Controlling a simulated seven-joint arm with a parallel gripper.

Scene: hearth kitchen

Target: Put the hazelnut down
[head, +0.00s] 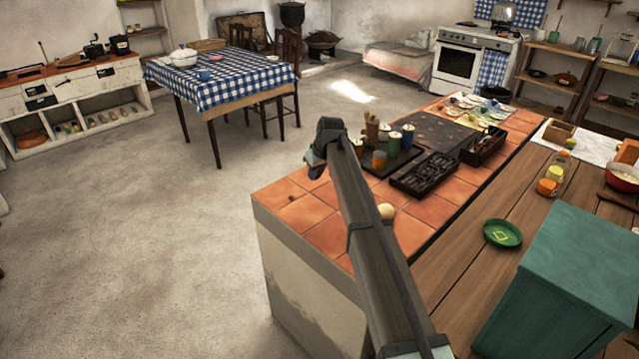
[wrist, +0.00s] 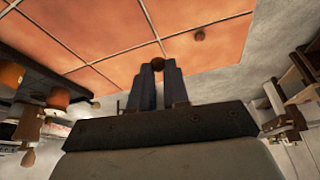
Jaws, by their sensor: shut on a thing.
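My gripper (wrist: 158,68) is shut on a small round brown hazelnut (wrist: 158,62), held between the fingertips in the wrist view. Orange tiles lie beyond it; I cannot tell its height above them. Another small round brown thing (wrist: 199,34) lies on the tiles near their edge. In the head view my gripper (head: 316,165) is at the left end of the tiled counter (head: 305,210), and the held hazelnut is not discernible there.
Bottles and jars (head: 393,144) and a black compartment tray (head: 424,174) stand right of my arm. A pale ball (head: 386,211) is beside the arm. A green plate (head: 502,233) is on the wooden top. The tiles at the counter's left corner are mostly clear.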

